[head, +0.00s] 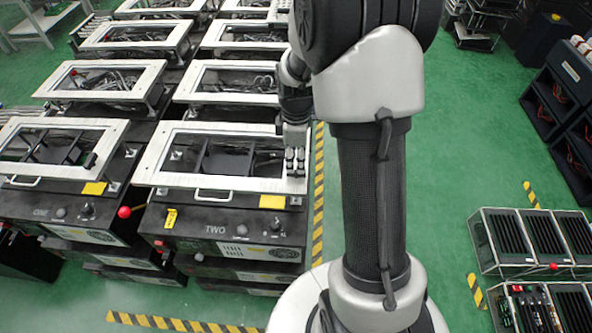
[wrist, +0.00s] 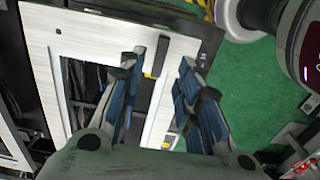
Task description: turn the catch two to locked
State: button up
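The unit marked TWO (head: 215,228) stands in the front row, with a white-framed window lid (head: 225,183) on top. My gripper (head: 294,165) is over the right end of that lid. In the wrist view my gripper (wrist: 162,60) is open, its two blue-padded fingers apart with nothing held between them. A black bar (wrist: 168,46) with a yellow piece (wrist: 151,75) by its lower end lies on the white frame, showing in the gap between the fingers. It looks like the catch; its lower part is partly hidden by the left finger. I see no locked mark.
Unit ONE (head: 60,212) stands at the left, with a red ball knob (head: 124,212) between the two units. More white-framed units (head: 100,78) fill the rows behind. Green floor (head: 470,150) is open to the right, and low black racks (head: 530,240) stand there.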

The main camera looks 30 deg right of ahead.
aim_at(296, 172)
jog(key=shift+f+b, duration=0.45)
jog(key=shift+f, duration=1.9)
grip_shut()
